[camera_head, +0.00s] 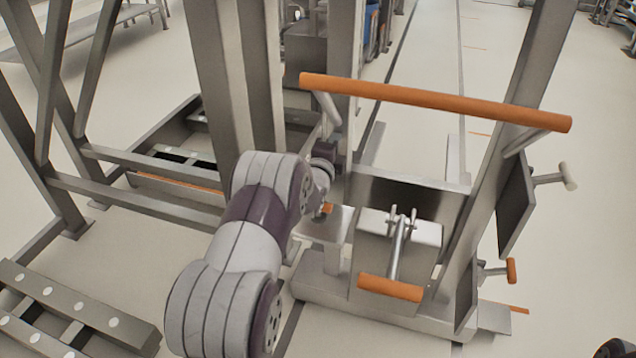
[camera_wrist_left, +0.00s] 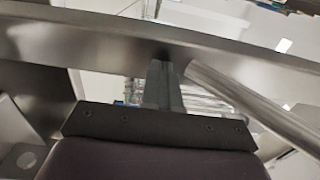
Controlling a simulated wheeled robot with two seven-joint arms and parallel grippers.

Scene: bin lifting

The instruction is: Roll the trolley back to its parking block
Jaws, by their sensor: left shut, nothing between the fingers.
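The trolley (camera_head: 505,180) is a grey steel frame at the centre right of the head view. An orange push bar (camera_head: 430,98) runs across its top, and an orange-gripped pedal or lever (camera_head: 390,287) sits low at its front. My left arm reaches up from the bottom centre. My left gripper (camera_head: 328,135) is just below the left end of the bar, beside its grey bracket. In the left wrist view its fingers (camera_wrist_left: 165,84) are together and empty, near a steel beam and a slanting round rod. Which thing is the parking block I cannot tell. My right gripper is not seen.
A tall grey frame (camera_head: 62,190) stands at the left. Low grey rails with white dots (camera_head: 75,305) lie at the bottom left. Side knobs (camera_head: 550,178) stick out from the trolley's right. The floor to the right is mostly clear.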

